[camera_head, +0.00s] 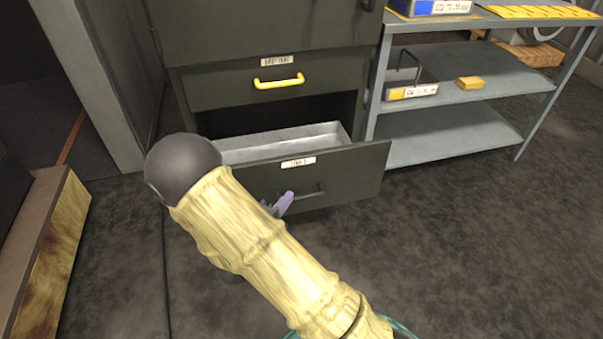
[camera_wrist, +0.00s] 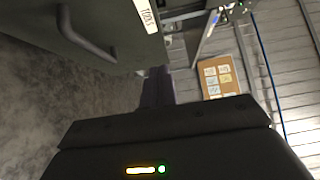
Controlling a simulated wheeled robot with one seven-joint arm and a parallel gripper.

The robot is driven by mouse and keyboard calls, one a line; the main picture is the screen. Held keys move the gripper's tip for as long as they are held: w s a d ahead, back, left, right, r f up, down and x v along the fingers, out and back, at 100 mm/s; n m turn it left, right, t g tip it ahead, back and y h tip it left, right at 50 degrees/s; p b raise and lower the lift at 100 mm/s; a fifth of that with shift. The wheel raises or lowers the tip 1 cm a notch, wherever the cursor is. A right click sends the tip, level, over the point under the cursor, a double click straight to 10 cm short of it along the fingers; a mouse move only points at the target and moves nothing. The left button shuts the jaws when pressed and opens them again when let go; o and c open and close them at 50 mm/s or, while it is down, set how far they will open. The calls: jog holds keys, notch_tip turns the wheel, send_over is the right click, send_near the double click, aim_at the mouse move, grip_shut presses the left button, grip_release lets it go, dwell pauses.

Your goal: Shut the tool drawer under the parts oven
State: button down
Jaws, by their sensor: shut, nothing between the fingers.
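The tool drawer (camera_head: 352,176) is the lowest one in the dark cabinet. It is pulled out, and its pale inside (camera_head: 285,141) shows behind the front. Its front has a white label and a dark bar handle (camera_head: 308,192). In the wrist view, the drawer front (camera_wrist: 112,22) fills the upper left, with the label and handle in sight. My gripper (camera_head: 285,202) is shut and empty, just before the drawer front by the left end of the handle; my arm partly hides it. Its purple fingers (camera_wrist: 157,88) also show in the wrist view. I cannot tell whether they touch the front.
Above is a shut drawer with a yellow handle (camera_head: 279,82), below the dark cabinet body (camera_head: 262,28). A grey shelf unit (camera_head: 455,146) with bins and a yellow block (camera_head: 469,83) stands at right. Open floor (camera_head: 480,250) lies in front and to the right.

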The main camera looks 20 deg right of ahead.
jog(key=shift+w+d, duration=0.1)
jog(key=b, duration=0.4)
send_near(309, 158)
jog(key=x, duration=0.5)
jog(key=shift+d, duration=0.25)
jog(key=shift+w+r, duration=0.1)
jog(key=shift+w, duration=0.2)
